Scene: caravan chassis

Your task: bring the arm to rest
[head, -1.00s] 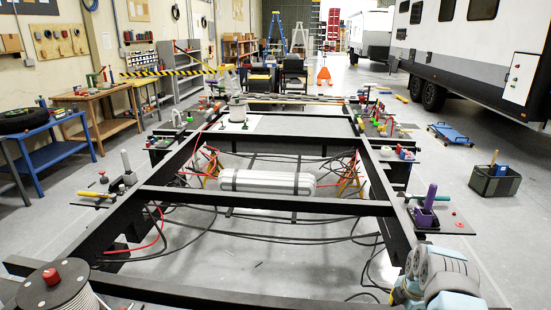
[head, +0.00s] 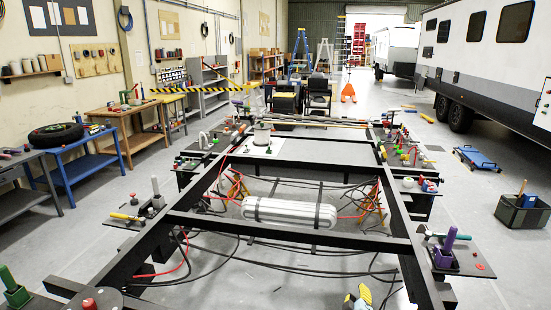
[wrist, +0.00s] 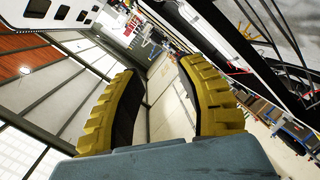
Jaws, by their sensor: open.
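My gripper (wrist: 160,70) shows in the wrist view with its two yellow ribbed fingers spread apart and nothing between them. The wrist view is strongly tilted, with ceiling, wall and caravan side beyond the fingers. In the head view only a small yellow and grey part of my gripper (head: 361,297) shows at the bottom edge, right of centre, and the rest of my arm is out of frame. The black chassis frame (head: 290,226) lies in front of me, with a white tank (head: 290,212) between its rails.
Side shelves on the chassis carry a hammer (head: 440,234), a purple item in a holder (head: 446,247) and a yellow-handled tool (head: 127,217). Workbenches (head: 125,110) line the left wall.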

